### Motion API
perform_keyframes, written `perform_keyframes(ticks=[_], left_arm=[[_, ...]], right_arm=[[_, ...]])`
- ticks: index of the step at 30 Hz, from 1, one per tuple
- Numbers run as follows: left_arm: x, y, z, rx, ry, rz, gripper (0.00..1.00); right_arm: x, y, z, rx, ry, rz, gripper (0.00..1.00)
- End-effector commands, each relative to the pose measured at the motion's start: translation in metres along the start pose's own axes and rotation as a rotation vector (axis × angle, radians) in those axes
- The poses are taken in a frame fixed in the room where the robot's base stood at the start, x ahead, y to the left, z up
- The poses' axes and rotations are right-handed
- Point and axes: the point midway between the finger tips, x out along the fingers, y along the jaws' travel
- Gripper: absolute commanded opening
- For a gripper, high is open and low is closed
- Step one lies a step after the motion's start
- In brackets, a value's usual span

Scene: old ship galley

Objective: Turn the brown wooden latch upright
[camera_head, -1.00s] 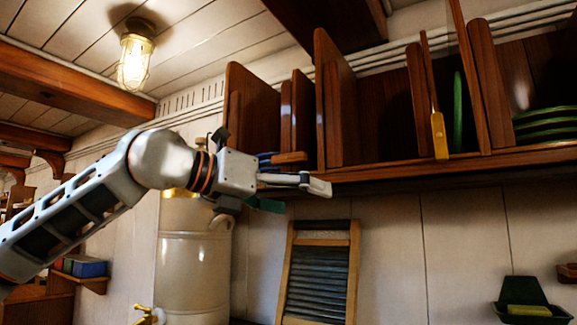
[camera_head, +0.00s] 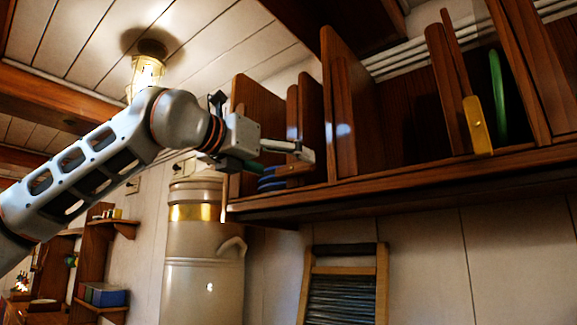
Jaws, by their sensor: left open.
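The brown wooden latch (camera_head: 294,170) lies roughly level across the front of a shelf compartment, in front of blue plates (camera_head: 270,183). My left gripper (camera_head: 302,153) is open, with a pale fingertip just above the latch's right part. I cannot tell whether they touch. The gripper's other finger is mostly hidden. My right gripper is not in view.
The wooden shelf (camera_head: 400,180) has upright dividers (camera_head: 340,110) right of my gripper. A yellow latch (camera_head: 478,125) stands nearly upright by a green plate (camera_head: 498,95). A cream tank (camera_head: 203,245) and washboard (camera_head: 343,290) are below. A lamp (camera_head: 146,75) hangs above.

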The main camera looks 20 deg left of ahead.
Motion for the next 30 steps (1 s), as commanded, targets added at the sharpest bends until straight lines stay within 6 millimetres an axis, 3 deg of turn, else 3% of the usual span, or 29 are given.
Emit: perform_keyframes(ticks=[6,15,16,20,30], left_arm=[[0.021,0.0,0.0,-0.001,0.001,0.0,0.86],[0.024,0.0,0.0,-0.001,0.0,0.0,0.86],[0.024,0.0,0.0,0.0,0.0,-0.001,0.83],[0.024,0.0,0.0,-0.001,0.0,0.0,0.5],[0.025,0.001,-0.001,-0.023,0.001,0.0,0.48]], right_arm=[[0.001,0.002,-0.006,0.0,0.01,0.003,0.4],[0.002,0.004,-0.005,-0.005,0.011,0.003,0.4],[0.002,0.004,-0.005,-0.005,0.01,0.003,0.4],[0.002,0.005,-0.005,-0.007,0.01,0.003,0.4],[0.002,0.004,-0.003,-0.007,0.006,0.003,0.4]])
